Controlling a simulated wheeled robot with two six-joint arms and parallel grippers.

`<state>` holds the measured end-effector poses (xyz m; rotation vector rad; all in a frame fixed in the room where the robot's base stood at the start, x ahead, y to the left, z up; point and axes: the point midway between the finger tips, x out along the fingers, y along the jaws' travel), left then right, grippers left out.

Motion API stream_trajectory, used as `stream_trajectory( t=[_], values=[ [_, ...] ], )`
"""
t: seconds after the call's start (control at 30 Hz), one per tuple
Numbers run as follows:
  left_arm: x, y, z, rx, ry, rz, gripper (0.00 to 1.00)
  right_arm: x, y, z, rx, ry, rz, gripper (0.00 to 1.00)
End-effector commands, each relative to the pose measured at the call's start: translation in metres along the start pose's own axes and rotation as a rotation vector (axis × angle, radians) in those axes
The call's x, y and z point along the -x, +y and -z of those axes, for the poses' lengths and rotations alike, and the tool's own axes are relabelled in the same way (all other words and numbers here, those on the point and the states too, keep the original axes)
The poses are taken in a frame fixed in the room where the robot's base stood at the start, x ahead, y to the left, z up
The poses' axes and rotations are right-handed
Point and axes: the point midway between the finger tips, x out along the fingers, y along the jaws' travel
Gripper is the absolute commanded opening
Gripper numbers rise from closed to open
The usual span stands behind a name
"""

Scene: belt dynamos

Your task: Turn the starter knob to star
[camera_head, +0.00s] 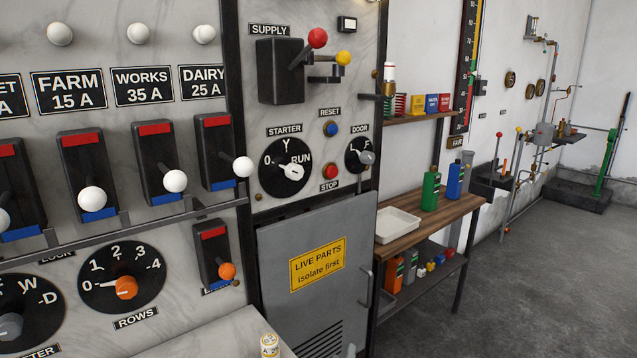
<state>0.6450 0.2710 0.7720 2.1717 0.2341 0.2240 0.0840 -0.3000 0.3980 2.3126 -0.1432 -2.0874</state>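The starter knob (293,172) is a small white knob on a round black dial (270,182) marked 0, Y and RUN, under the STARTER label (284,131). Y is at the top of the dial, 0 at the left and RUN at the right. The knob's pale pointer appears to lie toward 0 on the left, though it is small in the picture. Nothing touches or covers the knob. Neither of my grippers is in view.
The supply switch (280,72) with red and yellow balls is above the dial. The blue reset button (331,129), red stop button (330,171) and door knob (367,157) are close on its right. A grey cabinet door (318,245) is below. White-balled levers (175,181) project at left.

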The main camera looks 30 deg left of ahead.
Motion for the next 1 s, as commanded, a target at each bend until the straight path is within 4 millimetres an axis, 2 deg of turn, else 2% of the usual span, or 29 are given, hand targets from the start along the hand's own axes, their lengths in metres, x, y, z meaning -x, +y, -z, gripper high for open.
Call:
stream_trajectory(
  t=[0.03, 0.1, 0.17, 0.2, 0.3, 0.4, 0.53, 0.7, 0.83, 1.0],
  values=[
    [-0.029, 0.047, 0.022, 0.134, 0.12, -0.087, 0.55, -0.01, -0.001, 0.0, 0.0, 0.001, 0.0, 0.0],
    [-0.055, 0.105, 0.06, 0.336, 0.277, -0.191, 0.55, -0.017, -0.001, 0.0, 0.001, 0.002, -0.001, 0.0],
    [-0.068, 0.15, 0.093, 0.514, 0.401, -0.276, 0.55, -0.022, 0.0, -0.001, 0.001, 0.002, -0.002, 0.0],
    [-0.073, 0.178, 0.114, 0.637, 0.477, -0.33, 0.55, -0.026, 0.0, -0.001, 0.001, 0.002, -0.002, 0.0],
    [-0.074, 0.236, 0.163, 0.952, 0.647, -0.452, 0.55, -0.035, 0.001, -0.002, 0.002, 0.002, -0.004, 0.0],
    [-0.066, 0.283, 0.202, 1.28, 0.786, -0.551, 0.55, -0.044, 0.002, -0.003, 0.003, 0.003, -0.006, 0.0],
    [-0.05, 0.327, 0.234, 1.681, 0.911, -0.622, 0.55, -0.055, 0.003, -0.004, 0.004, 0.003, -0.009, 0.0],
    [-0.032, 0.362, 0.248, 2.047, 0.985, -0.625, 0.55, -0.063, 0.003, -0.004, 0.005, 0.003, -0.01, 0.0],
    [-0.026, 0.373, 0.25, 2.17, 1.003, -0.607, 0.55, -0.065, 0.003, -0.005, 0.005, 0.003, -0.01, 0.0],
    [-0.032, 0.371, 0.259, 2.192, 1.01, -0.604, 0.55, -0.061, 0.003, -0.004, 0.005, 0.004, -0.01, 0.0]
  ],
)
